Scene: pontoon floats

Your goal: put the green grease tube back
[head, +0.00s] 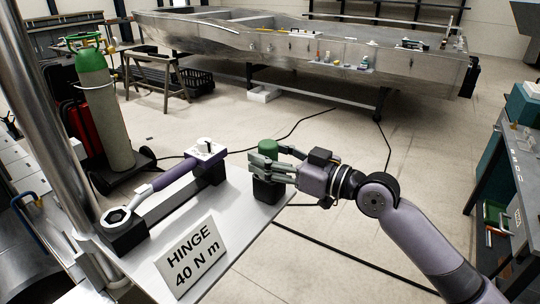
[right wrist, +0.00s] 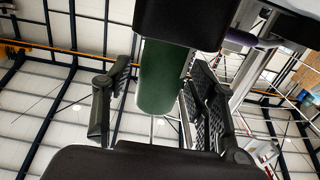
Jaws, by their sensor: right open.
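The green grease tube (head: 268,146) stands upright in a small black holder (head: 268,190) at the right edge of the white table. My right gripper (head: 268,160) is level with the tube, its fingers reaching around it from the right. In the right wrist view the green tube (right wrist: 163,78) lies between the two open fingers, with gaps on both sides. The black holder (right wrist: 182,22) covers one end of it there. My left gripper is not in view.
On the table (head: 232,215) are a purple-handled wrench (head: 172,176) on black supports and a sign (head: 190,257) reading "HINGE 40 N m". A green-topped gas cylinder (head: 103,105) stands at left. A metal boat hull (head: 300,45) is behind; a workbench (head: 505,150) is at right.

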